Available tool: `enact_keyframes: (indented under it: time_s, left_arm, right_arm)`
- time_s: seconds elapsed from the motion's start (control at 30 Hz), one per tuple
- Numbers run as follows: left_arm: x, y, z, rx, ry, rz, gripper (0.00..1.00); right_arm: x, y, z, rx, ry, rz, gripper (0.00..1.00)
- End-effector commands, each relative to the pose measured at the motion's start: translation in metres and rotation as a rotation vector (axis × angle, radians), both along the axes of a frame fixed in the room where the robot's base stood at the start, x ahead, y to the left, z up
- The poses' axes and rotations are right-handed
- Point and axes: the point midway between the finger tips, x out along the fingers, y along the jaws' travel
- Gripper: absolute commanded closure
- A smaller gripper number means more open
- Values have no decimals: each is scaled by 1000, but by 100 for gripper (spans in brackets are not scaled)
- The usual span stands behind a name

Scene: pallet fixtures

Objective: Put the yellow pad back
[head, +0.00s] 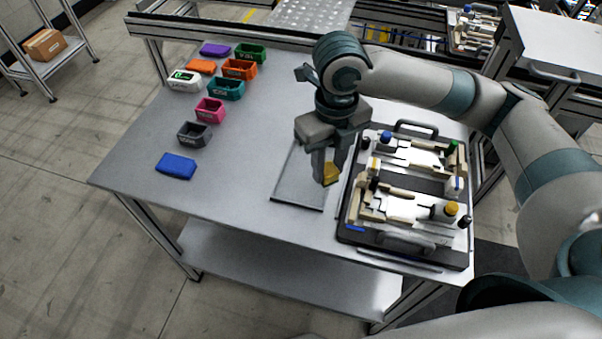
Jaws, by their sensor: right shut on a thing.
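My right gripper (325,176) points down and is shut on a small yellow pad (331,172). It holds the pad over the area between a flat grey tray (291,197) and the left edge of the fixture pallet; the fingers hide part of the pad. The black-edged pallet (350,237) bears two metal fixtures with beige blocks and coloured knobs. I cannot tell the exact height of the pad above the table. My left gripper is not in view.
On the left of the grey table (235,180) stand several coloured bins, among them a pink bin (210,111) and a grey bin (195,135). A blue block (176,166) lies nearer the front. The middle of the table is clear. A rail (180,28) runs behind.

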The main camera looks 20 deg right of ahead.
Motion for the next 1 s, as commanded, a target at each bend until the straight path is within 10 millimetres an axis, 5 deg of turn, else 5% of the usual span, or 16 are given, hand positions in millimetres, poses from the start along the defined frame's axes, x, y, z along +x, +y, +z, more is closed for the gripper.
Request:
enact_keyframes:
  time_s: [0.3,0.83,1.0]
  left_arm:
    - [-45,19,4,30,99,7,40]
    - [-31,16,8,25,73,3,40]
    - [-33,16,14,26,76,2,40]
  right_arm:
    - [38,38,-30,1,1,-1,92]
    - [45,44,-39,0,0,-1,92]
    - [44,44,-56,-1,4,-3,92]
